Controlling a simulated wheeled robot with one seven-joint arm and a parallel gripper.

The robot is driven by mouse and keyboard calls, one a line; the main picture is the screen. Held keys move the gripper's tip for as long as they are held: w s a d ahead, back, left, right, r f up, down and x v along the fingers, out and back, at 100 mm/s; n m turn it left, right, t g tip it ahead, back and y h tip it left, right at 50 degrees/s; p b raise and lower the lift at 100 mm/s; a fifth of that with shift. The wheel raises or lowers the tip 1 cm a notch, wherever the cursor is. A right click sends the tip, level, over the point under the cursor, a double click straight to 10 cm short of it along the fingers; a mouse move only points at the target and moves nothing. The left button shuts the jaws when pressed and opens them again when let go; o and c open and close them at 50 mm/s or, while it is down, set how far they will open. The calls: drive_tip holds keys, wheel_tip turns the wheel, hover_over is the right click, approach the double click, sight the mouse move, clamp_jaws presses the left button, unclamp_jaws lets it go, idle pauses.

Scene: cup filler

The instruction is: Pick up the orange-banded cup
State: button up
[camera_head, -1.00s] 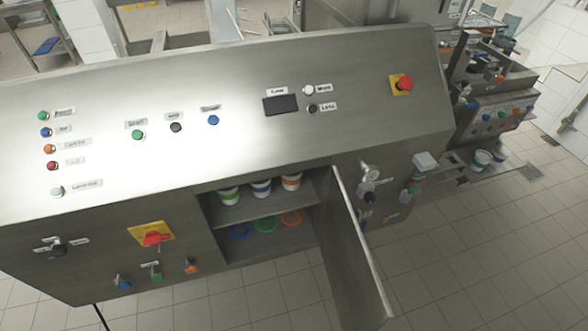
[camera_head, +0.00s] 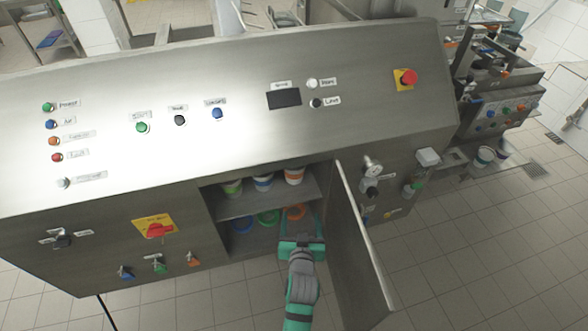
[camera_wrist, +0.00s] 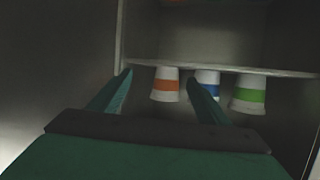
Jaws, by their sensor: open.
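The orange-banded cup (camera_head: 294,174) is white with an orange band and stands on the upper shelf of the open cabinet, at the right end of a row. In the wrist view, which looks upside down, the orange-banded cup (camera_wrist: 165,85) shows between my two fingers and beyond them. My gripper (camera_head: 302,240) is at the cabinet's opening, in front of the lower compartment. In the wrist view my gripper (camera_wrist: 160,80) is open, with nothing seen between its fingers close by. The cup's top is partly hidden by the cabinet's upper edge in the head view.
A blue-banded cup (camera_head: 263,182) and a green-banded cup (camera_head: 232,188) stand left of it on the shelf (camera_head: 255,205). Blue, green and orange rings (camera_head: 296,212) lie below. The open cabinet door (camera_head: 358,245) stands close to the right of my arm.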

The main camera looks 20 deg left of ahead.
drive_tip(key=n+y, duration=0.1)
drive_tip(key=n, duration=0.1)
approach(294, 170)
drive_tip(key=shift+g, duration=0.3)
drive_tip(key=w+f, duration=0.3)
drive_tip(key=shift+w+a+f, duration=0.2)
drive_tip(key=shift+a, duration=0.1)
drive_tip(key=shift+w+a, duration=0.2)
drive_tip(key=shift+w, duration=0.15)
drive_tip(key=shift+x, duration=5.15)
drive_tip(key=shift+a, duration=0.1)
drive_tip(key=c, duration=0.8)
